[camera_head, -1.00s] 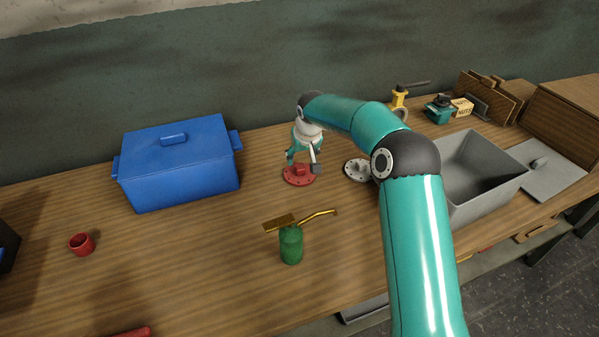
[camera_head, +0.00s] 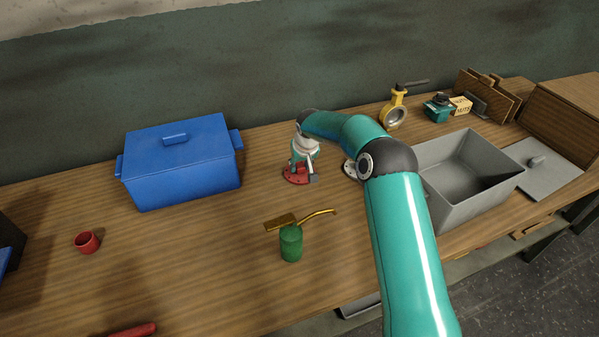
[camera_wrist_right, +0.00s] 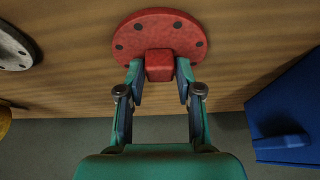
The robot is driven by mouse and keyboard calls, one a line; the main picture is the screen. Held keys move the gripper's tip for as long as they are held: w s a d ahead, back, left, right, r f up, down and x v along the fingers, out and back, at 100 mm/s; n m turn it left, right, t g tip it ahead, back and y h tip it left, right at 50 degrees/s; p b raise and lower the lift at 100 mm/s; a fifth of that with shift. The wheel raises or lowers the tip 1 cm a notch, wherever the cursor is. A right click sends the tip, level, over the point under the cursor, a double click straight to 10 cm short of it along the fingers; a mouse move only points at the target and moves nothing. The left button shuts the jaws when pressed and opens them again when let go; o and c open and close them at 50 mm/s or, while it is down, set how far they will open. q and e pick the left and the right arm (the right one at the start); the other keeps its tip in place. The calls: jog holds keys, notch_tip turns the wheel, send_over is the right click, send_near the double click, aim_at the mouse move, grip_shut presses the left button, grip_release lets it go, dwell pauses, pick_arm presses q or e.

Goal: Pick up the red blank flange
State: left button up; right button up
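The red blank flange (camera_head: 296,179) lies flat on the bench, right of the blue box. In the right wrist view it is a red disc (camera_wrist_right: 176,27) with dark bolt holes and a square red block (camera_wrist_right: 159,65) on its face. My right gripper (camera_head: 303,174) is low over it, partly hiding it in the head view. In the right wrist view its two fingers (camera_wrist_right: 160,78) stand on either side of the block, with slim gaps; I see no firm grip. My left gripper is not in view.
A blue lidded box (camera_head: 180,165) stands left, a green oil can (camera_head: 291,243) in front. A grey flange (camera_head: 350,169) lies close right of the red one, partly behind my arm. A grey bin (camera_head: 465,180) stands further right. A red cup (camera_head: 87,242) is far left.

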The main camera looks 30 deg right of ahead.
grip_shut()
jog(key=shift+w+r, duration=0.1)
jog(key=shift+r, duration=0.05)
